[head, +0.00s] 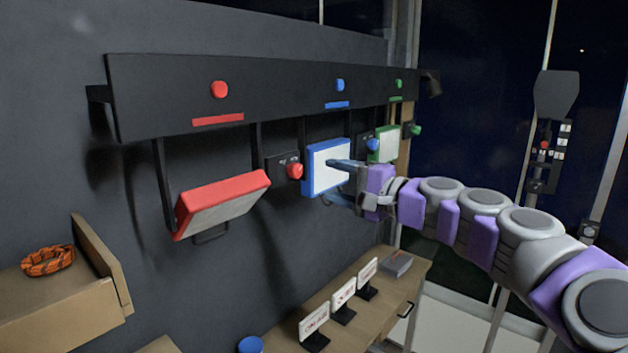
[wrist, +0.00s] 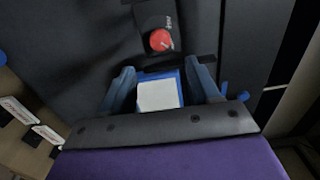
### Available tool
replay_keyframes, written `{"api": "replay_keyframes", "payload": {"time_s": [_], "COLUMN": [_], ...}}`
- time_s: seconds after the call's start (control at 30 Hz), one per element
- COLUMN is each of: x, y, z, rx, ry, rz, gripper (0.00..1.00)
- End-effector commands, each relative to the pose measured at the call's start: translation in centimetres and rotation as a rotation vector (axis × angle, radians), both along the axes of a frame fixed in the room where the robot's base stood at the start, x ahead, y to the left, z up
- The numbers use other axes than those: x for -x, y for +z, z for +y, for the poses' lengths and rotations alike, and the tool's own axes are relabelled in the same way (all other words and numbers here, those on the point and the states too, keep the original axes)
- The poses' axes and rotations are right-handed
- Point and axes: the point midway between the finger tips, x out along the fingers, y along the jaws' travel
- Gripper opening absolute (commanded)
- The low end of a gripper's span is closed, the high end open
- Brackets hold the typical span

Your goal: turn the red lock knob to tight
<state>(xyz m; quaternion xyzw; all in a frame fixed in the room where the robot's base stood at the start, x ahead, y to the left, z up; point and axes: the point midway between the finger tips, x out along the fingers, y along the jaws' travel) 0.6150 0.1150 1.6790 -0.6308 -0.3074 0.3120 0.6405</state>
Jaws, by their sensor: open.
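The red lock knob (head: 295,171) sits on a small dark plate on the wall, between the red-framed panel (head: 222,205) and the blue-framed panel (head: 318,180). In the wrist view the red knob (wrist: 160,40) is above and beyond the fingertips, with a pale mark on its face and small, unreadable lettering beside it. My gripper (head: 335,180) is open in front of the blue panel, right of the red knob and apart from it. In the wrist view my gripper (wrist: 159,67) shows its two blue fingers spread, with the blue panel (wrist: 158,94) seen between them; contact cannot be told.
A black rail (head: 270,95) with red, blue and green buttons runs above the panels. A blue knob (head: 372,145) and a green-framed panel (head: 384,144) are farther right. Small signs (head: 343,293) stand on the wooden counter below. An orange bracelet (head: 48,261) lies on a box at left.

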Motion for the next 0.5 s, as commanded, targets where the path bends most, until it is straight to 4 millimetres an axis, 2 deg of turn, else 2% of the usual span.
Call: {"api": "replay_keyframes", "payload": {"time_s": [0.03,0.3,0.5], "x": [0.7,3.7,4.6], "y": [-0.1,-0.1,-0.2], "z": [-1.1,-5.0,-6.1], "rx": [-0.001,-0.001,0.002], "ry": [-0.002,-0.003,0.000], "rz": [0.002,0.001,0.003], "gripper": [0.61,0.61,0.61]}}
